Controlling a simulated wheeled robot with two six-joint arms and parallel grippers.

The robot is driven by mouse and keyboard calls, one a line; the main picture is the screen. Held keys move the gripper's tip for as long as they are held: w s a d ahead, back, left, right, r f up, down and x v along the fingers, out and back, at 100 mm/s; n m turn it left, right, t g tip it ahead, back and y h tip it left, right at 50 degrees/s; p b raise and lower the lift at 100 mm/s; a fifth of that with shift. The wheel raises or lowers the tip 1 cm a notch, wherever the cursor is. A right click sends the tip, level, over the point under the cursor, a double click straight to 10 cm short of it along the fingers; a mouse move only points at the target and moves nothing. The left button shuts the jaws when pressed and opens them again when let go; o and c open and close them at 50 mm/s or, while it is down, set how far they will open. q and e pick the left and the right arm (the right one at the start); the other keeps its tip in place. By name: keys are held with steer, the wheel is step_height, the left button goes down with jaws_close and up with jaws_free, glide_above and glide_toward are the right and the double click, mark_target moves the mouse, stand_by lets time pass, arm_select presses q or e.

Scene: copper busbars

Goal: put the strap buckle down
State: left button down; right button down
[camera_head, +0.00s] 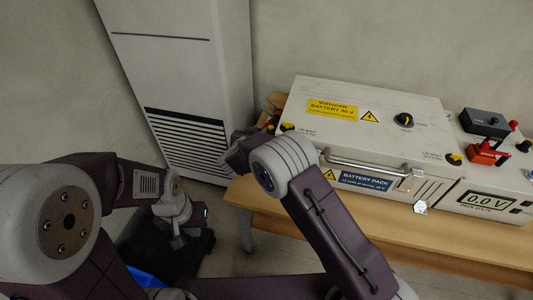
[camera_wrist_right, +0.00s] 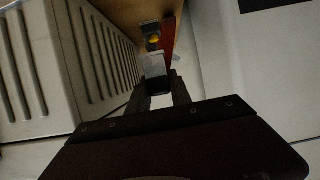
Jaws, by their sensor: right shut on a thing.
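The strap buckle (camera_wrist_right: 154,66) shows in the right wrist view as a grey block between the fingertips of my right gripper (camera_wrist_right: 160,88), which is shut on it. Just beyond it are a metal piece with a yellow spot (camera_wrist_right: 152,38) and a red strip (camera_wrist_right: 168,40); I cannot tell whether they join the buckle. In the head view my right wrist (camera_head: 240,152) is at the left end of the battery case, and its fingertips and the buckle are hidden. My left gripper (camera_head: 179,238) hangs low at the left, away from the table; its jaws are too unclear to read.
The white battery case (camera_head: 385,110) stands on the wooden table (camera_head: 460,252), with a front handle and latch. A meter box (camera_head: 488,200) with red and black terminals is to its right. A tall white cabinet (camera_head: 185,70) stands behind. The table's front strip is mostly clear.

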step_height(320, 180, down, 6)
steer(key=shift+s+a+r+b, duration=0.1)
steer(key=shift+r+b, duration=0.05)
steer(key=shift+b, duration=1.05)
steer(key=shift+f, duration=0.3)
steer(key=shift+f+b, duration=0.65)
steer(key=shift+f, duration=1.1)
steer(key=shift+f, duration=0.15)
steer(key=c, duration=1.2)
jaws_free()
steer(key=shift+o, duration=0.2)
